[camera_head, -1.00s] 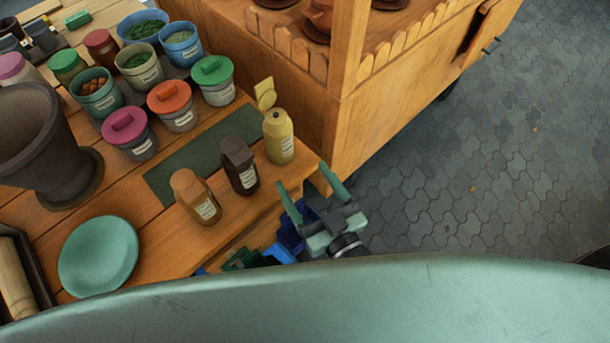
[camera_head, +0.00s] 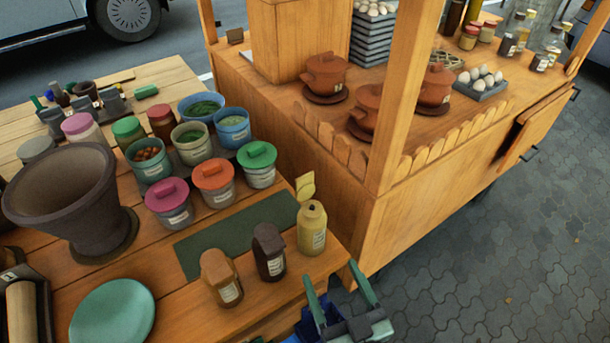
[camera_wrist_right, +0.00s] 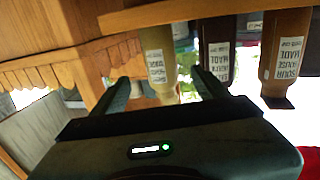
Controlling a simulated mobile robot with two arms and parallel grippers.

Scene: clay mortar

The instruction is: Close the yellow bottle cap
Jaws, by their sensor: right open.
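The yellow bottle (camera_head: 312,230) stands upright near the right corner of the wooden table. Its cap (camera_head: 305,187) is flipped up, open, behind the neck. My right gripper (camera_head: 339,288) is open and empty in front of and below the bottle, just past the table's edge, apart from it in the head view. In the right wrist view the picture is upside down. The yellow bottle (camera_wrist_right: 158,62) shows there beyond and between the fingers (camera_wrist_right: 165,90). My left gripper is not in view.
A dark brown bottle (camera_head: 268,252) and a light brown bottle (camera_head: 221,278) stand left of the yellow one. Lidded pots, a large mortar (camera_head: 75,205) and a green plate (camera_head: 113,314) fill the table. A wooden stall (camera_head: 425,205) stands close on the right.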

